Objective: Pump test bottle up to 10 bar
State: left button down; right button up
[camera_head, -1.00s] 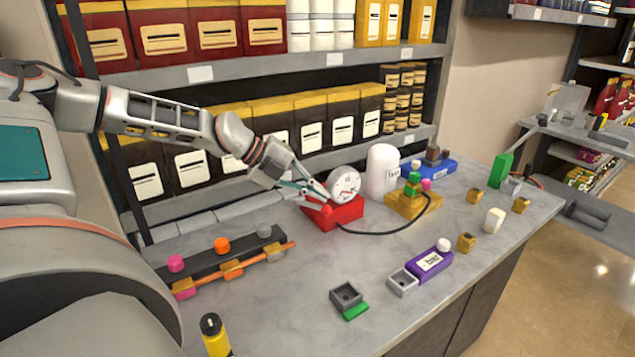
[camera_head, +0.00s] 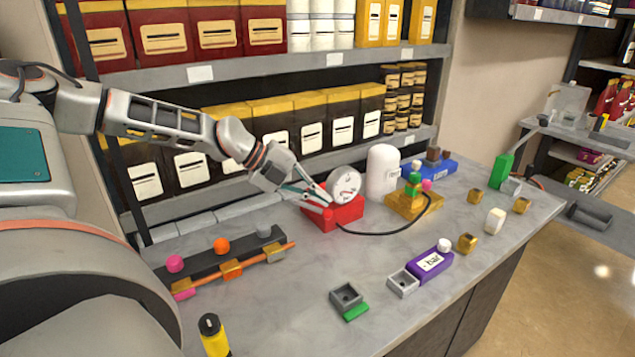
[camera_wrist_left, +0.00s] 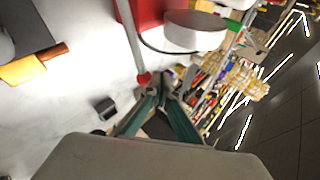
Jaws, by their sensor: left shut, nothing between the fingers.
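The red pump (camera_head: 345,216) stands on the grey counter near the shelf, with a round white gauge (camera_head: 345,184) on it. In the left wrist view, a grey rod (camera_wrist_left: 130,35) ends in a red knob (camera_wrist_left: 143,79). My left gripper (camera_head: 324,203) is shut and empty at the pump's left side. In the wrist view its fingertips (camera_wrist_left: 160,90) appear close to the knob; I cannot tell whether they touch. The white test bottle (camera_head: 382,170) stands upright behind a yellow block (camera_head: 402,207) with green parts. A black hose (camera_head: 385,231) runs from pump to block.
A dark rack (camera_head: 205,260) with coloured knobs and an orange rod lies at left. The shelf (camera_head: 240,67) rises behind. The counter's middle is clear.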

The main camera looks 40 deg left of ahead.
pick_arm(q)
jog(key=shift+s+d+f+b, duration=0.25)
jog(key=shift+d+f+b, duration=0.35)
jog(key=shift+d+f, duration=0.3)
dwell(1.7)
jog(key=shift+a, duration=0.15)
dwell(0.3)
jog(key=w+a+r+p, duration=0.1)
jog(key=w+a+r, duration=0.1)
jog(key=a+r, duration=0.4)
jog(key=shift+a+r, duration=0.2)
jog(key=shift+r, duration=0.7)
dwell(0.6)
jog(key=shift+w+a+r, duration=0.2)
jog(key=shift+a+r, duration=0.55)
jog(key=shift+r, duration=0.2)
jog(key=shift+w+a+r, duration=0.2)
jog(key=shift+a+r, duration=0.55)
jog(key=shift+r, duration=0.2)
